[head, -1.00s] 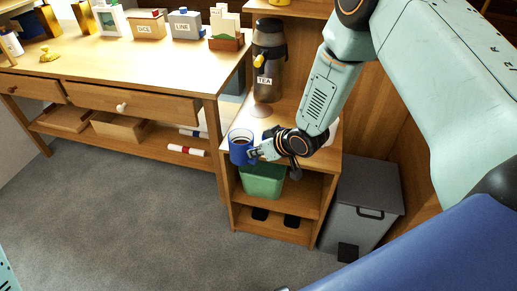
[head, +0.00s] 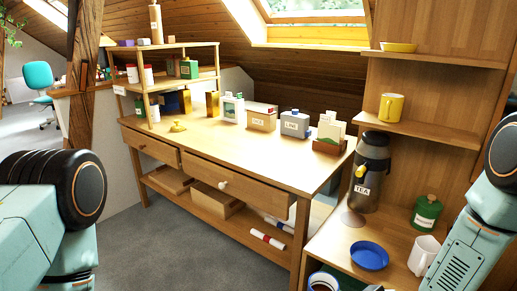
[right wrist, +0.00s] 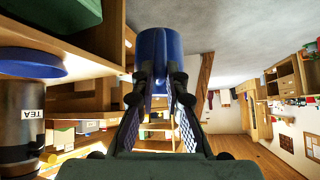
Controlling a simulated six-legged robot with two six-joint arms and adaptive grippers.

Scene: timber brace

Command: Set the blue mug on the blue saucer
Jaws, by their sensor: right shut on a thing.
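The blue mug (head: 322,283) with dark contents shows at the bottom edge of the head view, partly cut off, left of the blue saucer. The blue saucer (head: 369,255) lies empty on the wooden counter, in front of the tea dispenser. In the right wrist view, which is upside down, my right gripper (right wrist: 158,88) is shut on the blue mug (right wrist: 158,48). The blue saucer (right wrist: 28,62) shows at the left of that view, apart from the mug. My left gripper is out of view; only its arm shows at left.
The tea dispenser (head: 370,172), a green jar (head: 425,212) and a white mug (head: 423,255) stand around the saucer. A yellow mug (head: 391,107) and yellow bowl (head: 398,47) sit on shelves above. A workbench (head: 250,150) with boxes stands left.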

